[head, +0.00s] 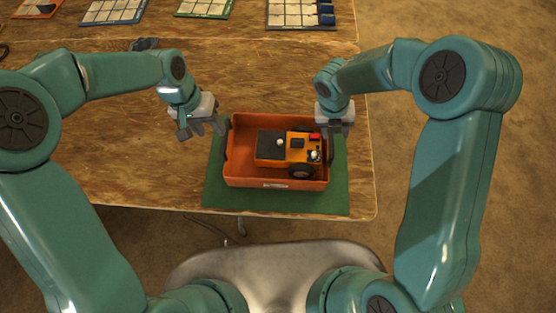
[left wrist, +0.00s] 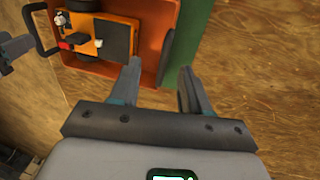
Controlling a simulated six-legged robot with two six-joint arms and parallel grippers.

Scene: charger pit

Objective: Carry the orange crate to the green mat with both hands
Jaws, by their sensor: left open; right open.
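The orange crate (head: 275,183) sits upright on the green mat (head: 215,190), with mat showing around it. An orange and black wheeled device (head: 283,145) lies inside the crate. My left gripper (head: 203,130) is open and empty by the crate's left side. In the left wrist view its open fingers (left wrist: 160,68) point toward the crate (left wrist: 152,45) near a dark handle (left wrist: 168,42); I see no grip on it. My right gripper (head: 334,132) is open at the crate's right side, by the other handle (left wrist: 42,35). Whether it touches that handle is unclear.
The wooden table (head: 150,150) has free room left of the mat. Trays or boards (head: 115,10) with pale squares and a rack with blue parts (head: 300,13) line the far edge. The table's right edge is close to the mat, with brown floor beyond.

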